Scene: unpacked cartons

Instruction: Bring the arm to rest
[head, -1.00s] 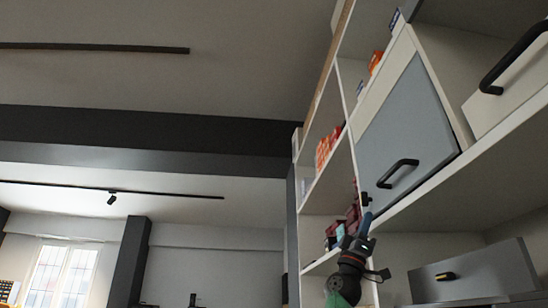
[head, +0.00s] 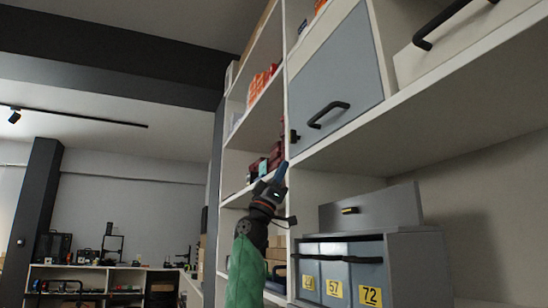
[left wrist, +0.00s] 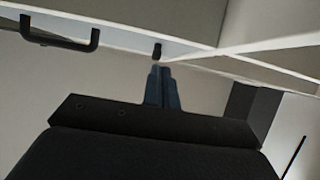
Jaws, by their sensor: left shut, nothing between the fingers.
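My left gripper (head: 281,172) is raised in front of the white shelving, its blue fingers pointing up and closed together with nothing between them. My left arm, with a green sleeve, comes up from below it. In the left wrist view the shut fingers (left wrist: 162,87) point toward the underside of a shelf, just below a small black knob (left wrist: 157,51). I cannot tell whether they touch it. My right gripper is not in view.
A grey cabinet door (head: 338,85) with a black handle (head: 328,114) is closed, right of my gripper. Below it a grey drawer unit (head: 420,262) holds bins labelled with numbers. White shelves (head: 262,122) carry red and orange boxes. Open room lies left, with a dark pillar (head: 36,215).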

